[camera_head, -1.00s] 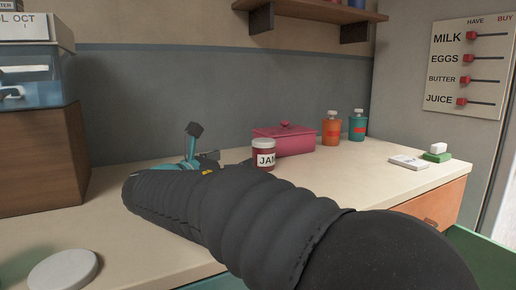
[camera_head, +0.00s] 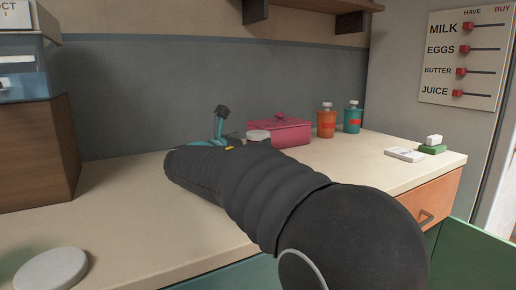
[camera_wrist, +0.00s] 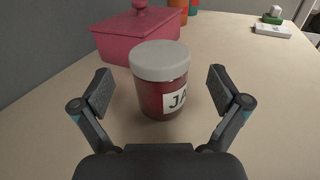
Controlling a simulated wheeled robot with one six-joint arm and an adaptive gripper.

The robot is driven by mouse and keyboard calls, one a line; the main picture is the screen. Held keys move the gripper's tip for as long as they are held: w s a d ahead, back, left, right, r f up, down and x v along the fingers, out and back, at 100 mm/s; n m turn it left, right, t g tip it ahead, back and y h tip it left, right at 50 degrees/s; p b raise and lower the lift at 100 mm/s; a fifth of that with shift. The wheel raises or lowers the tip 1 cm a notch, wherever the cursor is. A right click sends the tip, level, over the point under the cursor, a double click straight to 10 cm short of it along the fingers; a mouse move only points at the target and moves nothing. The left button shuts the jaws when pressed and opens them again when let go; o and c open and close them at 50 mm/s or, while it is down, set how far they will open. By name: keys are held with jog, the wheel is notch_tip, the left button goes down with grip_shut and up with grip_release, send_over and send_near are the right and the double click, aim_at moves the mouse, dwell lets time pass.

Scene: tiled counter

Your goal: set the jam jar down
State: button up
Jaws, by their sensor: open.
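The jam jar (camera_wrist: 160,90) has a pale grey lid, dark red contents and a white label. In the wrist view it stands upright on the counter, between and slightly beyond the fingers of my gripper (camera_wrist: 162,92). The fingers are open, with gaps visible on both sides of the jar. In the head view only the jar's lid (camera_head: 259,136) shows clearly above my arm, which hides the rest. My gripper is mostly hidden there behind my arm.
A pink lidded box (camera_head: 280,132) stands just behind the jar, near the wall. An orange bottle (camera_head: 326,123) and a teal bottle (camera_head: 352,119) stand to its right. A white block on a green base (camera_head: 433,146) is farther right. A round white disc (camera_head: 50,269) lies front left. Counter between is clear.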

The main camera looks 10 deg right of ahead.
aim_at(258, 132)
jog(key=x, duration=0.3)
jog(key=shift+w+d, duration=0.25)
jog(key=shift+r, duration=0.1)
jog(key=shift+c, duration=0.2)
jog(key=c, duration=1.6)
jog(key=shift+r, duration=0.1)
jog(key=shift+c, duration=0.6)
